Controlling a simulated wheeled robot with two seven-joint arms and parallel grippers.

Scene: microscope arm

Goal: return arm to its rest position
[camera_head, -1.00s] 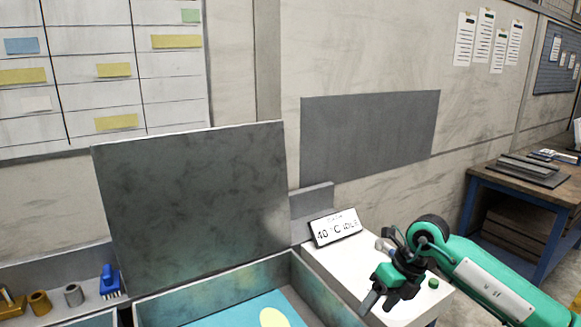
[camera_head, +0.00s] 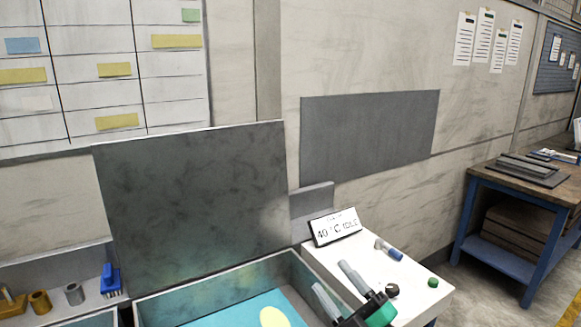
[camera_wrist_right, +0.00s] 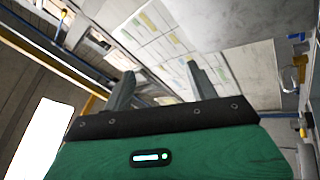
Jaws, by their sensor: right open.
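My right gripper (camera_head: 330,275) is at the bottom of the head view, in front of the white-topped unit and the open box's right edge. Its two grey fingers point up and left, spread apart with nothing between them. In the right wrist view the gripper (camera_wrist_right: 160,72) also shows its fingers apart and empty, with the wall and its note board beyond. The rest of my right arm is out of the head view's frame. My left gripper is not in view.
An open box (camera_head: 305,285) with a raised dark lid (camera_head: 190,205) stands at centre. The white-topped unit (camera_head: 350,250) carries a display sign (camera_head: 335,228), a blue-and-grey cylinder (camera_head: 390,250) and a green button (camera_head: 433,282). A blue brush (camera_head: 110,281) stands at left. A workbench (camera_head: 525,180) is far right.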

